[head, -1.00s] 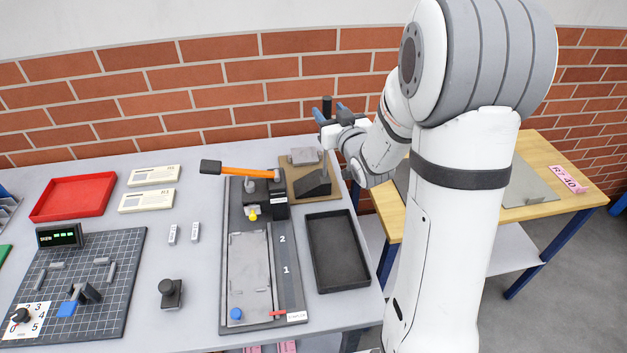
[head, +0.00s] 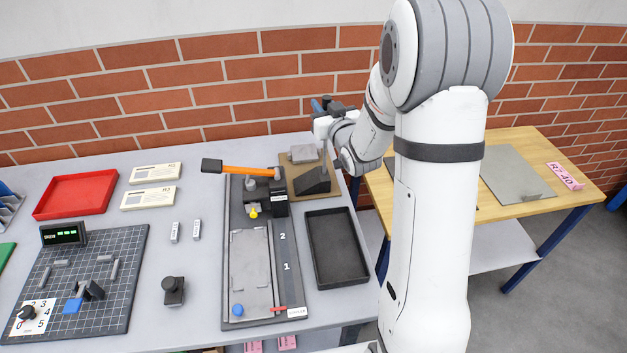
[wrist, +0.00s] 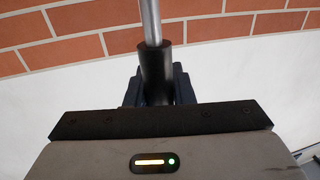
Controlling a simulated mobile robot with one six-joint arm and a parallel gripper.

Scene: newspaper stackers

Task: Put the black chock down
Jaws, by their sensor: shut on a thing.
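The black chock (head: 313,181) is a dark wedge with a thin metal rod rising from it, over the brown board (head: 297,187) at the back right of the table. Whether its underside touches the board, I cannot tell. My gripper (head: 326,108) is above it, shut on the black grip at the top of the rod. In the wrist view the black grip (wrist: 154,72) sits between the dark fingers, with the metal rod (wrist: 150,22) running from it. The wedge itself does not show in the wrist view.
A grey block (head: 303,153) lies on the board behind the chock. An empty black tray (head: 366,262) is in front. A dark fixture with an orange-handled tool (head: 245,170) stands left. A wooden table (head: 540,203) is to the right, behind my arm.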

